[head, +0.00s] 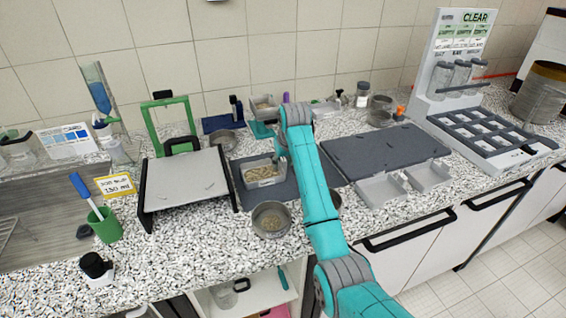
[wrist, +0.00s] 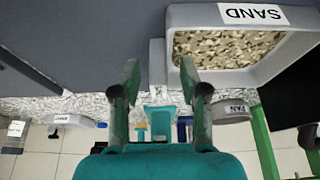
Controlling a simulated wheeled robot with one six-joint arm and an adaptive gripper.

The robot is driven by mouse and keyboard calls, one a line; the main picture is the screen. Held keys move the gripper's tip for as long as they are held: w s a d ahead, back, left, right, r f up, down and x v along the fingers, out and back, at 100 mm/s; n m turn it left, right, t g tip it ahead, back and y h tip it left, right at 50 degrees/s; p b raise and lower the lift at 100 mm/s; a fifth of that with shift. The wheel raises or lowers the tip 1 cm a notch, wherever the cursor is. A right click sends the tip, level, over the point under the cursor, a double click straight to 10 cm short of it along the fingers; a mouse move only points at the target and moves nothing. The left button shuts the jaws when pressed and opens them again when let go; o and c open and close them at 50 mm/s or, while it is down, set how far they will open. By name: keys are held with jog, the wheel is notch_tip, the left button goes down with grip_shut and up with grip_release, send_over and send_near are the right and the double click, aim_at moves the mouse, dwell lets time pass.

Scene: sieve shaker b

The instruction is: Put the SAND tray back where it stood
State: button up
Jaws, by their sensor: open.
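The SAND tray (wrist: 290,52) is a light grey tray of coarse grains with a white SAND label, upper right in the wrist view. In the head view a light tray of tan grains (head: 264,181) sits on a dark grey mat (head: 248,201), just left of my arm. My gripper (wrist: 160,72) is open, its two fingers apart. A small light grey tab (wrist: 157,62) shows between the fingertips; I cannot tell whether they touch it. The tray body lies to the right of the fingers. In the head view the arm mostly hides my gripper (head: 281,150).
A round metal pan (head: 271,219) stands in front of the mat. A white-topped stand (head: 186,184) is at left. More light trays stand at the back (head: 264,107) and at right (head: 381,189). A dark slab (head: 385,150) and a CLEAR rack (head: 462,80) are farther right.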

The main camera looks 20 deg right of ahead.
jog(key=v, duration=1.1)
jog(key=shift+r, duration=0.4)
jog(key=shift+s, duration=0.15)
